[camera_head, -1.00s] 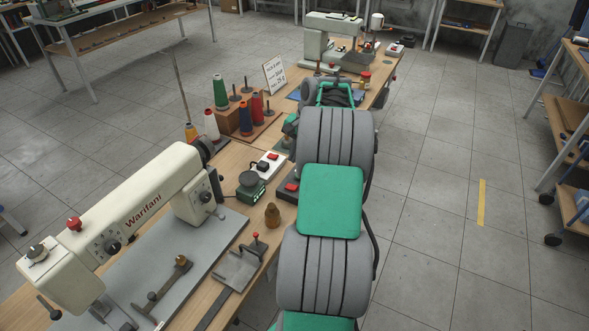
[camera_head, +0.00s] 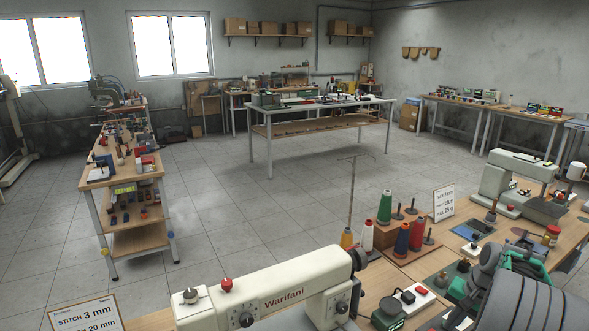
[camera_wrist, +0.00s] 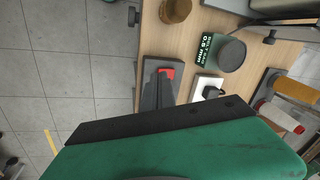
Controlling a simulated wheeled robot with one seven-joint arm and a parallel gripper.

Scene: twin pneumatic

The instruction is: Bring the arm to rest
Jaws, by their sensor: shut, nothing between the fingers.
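My arm (camera_head: 520,305) shows at the lower right of the head view as grey ribbed sleeves with green parts, cut off by the frame edge. It is folded above the workbench. In the wrist view, the green body of my gripper with its dark edge (camera_wrist: 175,130) fills the bottom of the picture. My gripper is shut and holds nothing. Its fingertips cannot be made out.
A cream sewing machine (camera_head: 270,300) stands at the lower middle. Thread spools (camera_head: 402,240) and a thin upright rod (camera_head: 352,205) stand beside my arm. Another machine (camera_head: 515,180) stands farther along the bench. Bare floor (camera_head: 260,215) lies beyond, with a shelf table (camera_head: 125,190) at left.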

